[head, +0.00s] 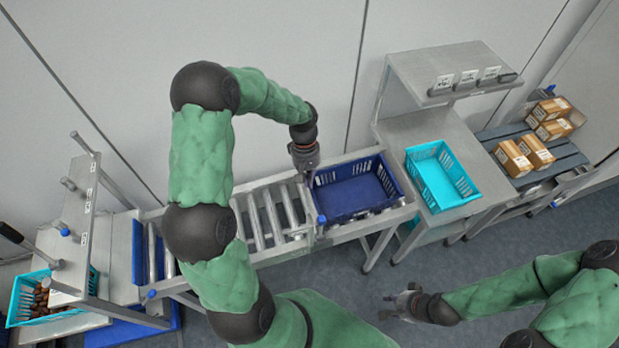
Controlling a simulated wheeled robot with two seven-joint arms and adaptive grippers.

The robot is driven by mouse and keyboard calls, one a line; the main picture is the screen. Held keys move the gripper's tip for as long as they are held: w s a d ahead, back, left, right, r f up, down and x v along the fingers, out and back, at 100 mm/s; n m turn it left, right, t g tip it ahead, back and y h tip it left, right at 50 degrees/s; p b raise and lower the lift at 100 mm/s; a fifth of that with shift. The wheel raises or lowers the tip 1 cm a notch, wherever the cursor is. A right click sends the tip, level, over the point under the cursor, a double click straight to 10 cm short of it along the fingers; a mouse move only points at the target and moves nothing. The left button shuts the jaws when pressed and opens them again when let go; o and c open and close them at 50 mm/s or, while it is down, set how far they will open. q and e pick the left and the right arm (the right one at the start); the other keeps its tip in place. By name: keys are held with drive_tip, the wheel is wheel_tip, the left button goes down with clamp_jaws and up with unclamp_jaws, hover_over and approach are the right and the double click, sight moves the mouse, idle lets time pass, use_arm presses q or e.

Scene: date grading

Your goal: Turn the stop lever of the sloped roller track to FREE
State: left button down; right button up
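The sloped roller track (274,217) runs from lower left to upper right, with bare metal rollers in its middle. A small blue knob (322,219) stands at its front rail, beside the near left corner of a dark blue crate; it looks like the stop lever's end. Any FREE marking is too small to read. My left gripper (306,174) points down at the crate's far left corner, across the track from the knob. Its fingers are too small and dark to tell open from shut. My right gripper (388,306) is over the floor in front of the track, its fingers apart and empty.
The empty dark blue crate (355,190) sits on the track's right part. A turquoise crate (441,178) stands on the bench to its right, with cardboard boxes (513,158) beyond. A turquoise crate of dates (52,300) is at lower left. My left arm crosses above the track.

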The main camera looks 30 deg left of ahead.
use_arm(q)
drive_tip(key=s+d+f+p, duration=0.1)
drive_tip(key=s+d+f, duration=0.2)
drive_tip(key=f, duration=0.4)
drive_tip(key=shift+s+d, duration=0.2)
drive_tip(key=shift+d, duration=0.4)
use_arm(e)
drive_tip(key=shift+w+a+r, duration=0.1)
drive_tip(key=shift+w+r, duration=0.05)
drive_tip(key=shift+r, duration=0.5)
drive_tip(key=shift+f, duration=0.1)
use_arm(q)
drive_tip(key=shift+s+d+y+b, duration=0.3)
drive_tip(key=shift+s+d+b, duration=0.05)
drive_tip(key=shift+b, duration=0.3)
use_arm(e)
drive_tip(key=shift+s+d+f, duration=0.55)
drive_tip(key=shift+d+f, duration=0.1)
drive_tip(key=shift+f, duration=0.05)
drive_tip(key=shift+f, duration=0.1)
